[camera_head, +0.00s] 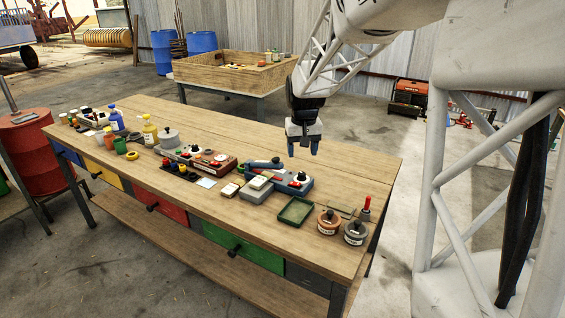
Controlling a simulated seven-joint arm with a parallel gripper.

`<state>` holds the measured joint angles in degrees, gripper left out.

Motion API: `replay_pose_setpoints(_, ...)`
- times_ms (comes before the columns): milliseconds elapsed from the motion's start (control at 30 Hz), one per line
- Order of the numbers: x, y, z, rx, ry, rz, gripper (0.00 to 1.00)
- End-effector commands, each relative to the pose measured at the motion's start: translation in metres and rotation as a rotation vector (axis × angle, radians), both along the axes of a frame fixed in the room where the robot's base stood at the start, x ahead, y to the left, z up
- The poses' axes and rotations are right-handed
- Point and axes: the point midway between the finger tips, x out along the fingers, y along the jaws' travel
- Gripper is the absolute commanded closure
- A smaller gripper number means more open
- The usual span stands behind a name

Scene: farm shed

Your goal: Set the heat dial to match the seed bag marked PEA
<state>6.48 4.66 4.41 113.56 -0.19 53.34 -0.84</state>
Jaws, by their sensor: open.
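My gripper (303,149) hangs open and empty, fingers down, above the back right part of the wooden workbench (345,175). Below it to the left is a blue-grey box (308,187) with a pale round dial (297,181) on top. Left of that, a brown-sided box (226,167) also carries pale round dials and knobs. I cannot tell which dial is the heat dial. No PEA mark is readable at this size, and the dial settings cannot be read.
A green tray (296,211) and two lidded pots (328,222) (355,233) stand at the bench's right end, with a red-topped stick (366,205). Bottles (149,131) and cups crowd the left. The bench's back strip is clear. A wooden crate (215,73) stands behind.

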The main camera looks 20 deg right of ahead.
Motion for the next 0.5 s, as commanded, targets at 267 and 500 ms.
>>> replay_pose_setpoints(267, 0.058, -0.019, -0.035, 0.004, 0.027, -0.013, 0.38)
replay_pose_setpoints(500, 0.105, -0.036, -0.069, 0.007, 0.047, -0.023, 0.38)
